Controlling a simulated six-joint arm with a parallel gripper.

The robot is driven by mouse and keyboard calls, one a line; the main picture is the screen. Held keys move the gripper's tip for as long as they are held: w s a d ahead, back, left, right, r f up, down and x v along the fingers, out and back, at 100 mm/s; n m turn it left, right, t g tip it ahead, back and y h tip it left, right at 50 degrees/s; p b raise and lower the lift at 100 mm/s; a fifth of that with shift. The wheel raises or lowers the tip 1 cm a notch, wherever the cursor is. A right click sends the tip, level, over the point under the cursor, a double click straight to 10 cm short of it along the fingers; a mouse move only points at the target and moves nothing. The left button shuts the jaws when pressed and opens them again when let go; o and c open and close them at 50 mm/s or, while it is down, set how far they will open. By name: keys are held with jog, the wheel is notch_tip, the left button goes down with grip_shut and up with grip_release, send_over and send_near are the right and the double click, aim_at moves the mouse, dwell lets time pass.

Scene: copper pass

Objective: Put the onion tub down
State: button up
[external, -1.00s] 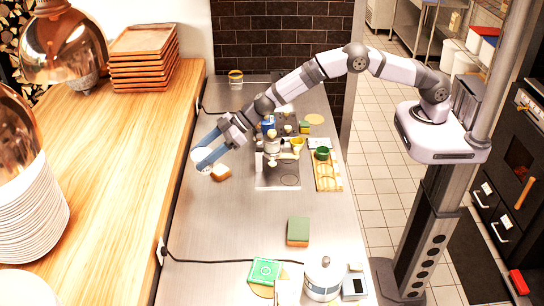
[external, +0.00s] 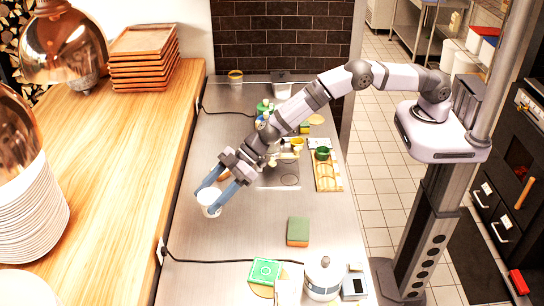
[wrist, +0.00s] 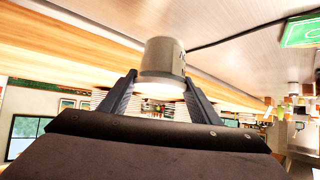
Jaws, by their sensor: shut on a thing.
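The onion tub, a small white round tub (external: 209,202), is between the fingers of my gripper (external: 213,193) in the external view. It is over the left part of the steel counter (external: 235,240), near the wooden ledge. My gripper is shut on it, with a blue-grey finger on each side. In the wrist view the tub (wrist: 163,62) shows pale, with dark marks at its right edge, between the two dark fingertips (wrist: 158,85). I cannot tell whether its base touches the counter.
A green-topped sponge (external: 298,231) lies to the right. A green box (external: 265,271), a lidded pot (external: 323,278) and a black cable (external: 215,260) are nearer the camera. A board with a green bowl (external: 322,153) stands farther back. Counter around the tub is clear.

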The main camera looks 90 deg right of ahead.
jog(key=shift+f+p, duration=0.55)
jog(key=shift+f, duration=2.55)
jog(key=shift+f, duration=0.2)
jog(key=o, duration=1.1)
jog(key=shift+o, duration=0.2)
jog(key=shift+r, duration=0.1)
jog(key=shift+r, duration=0.1)
jog(key=b+v, duration=0.3)
jog(key=v, duration=0.9)
jog(key=shift+b, duration=0.4)
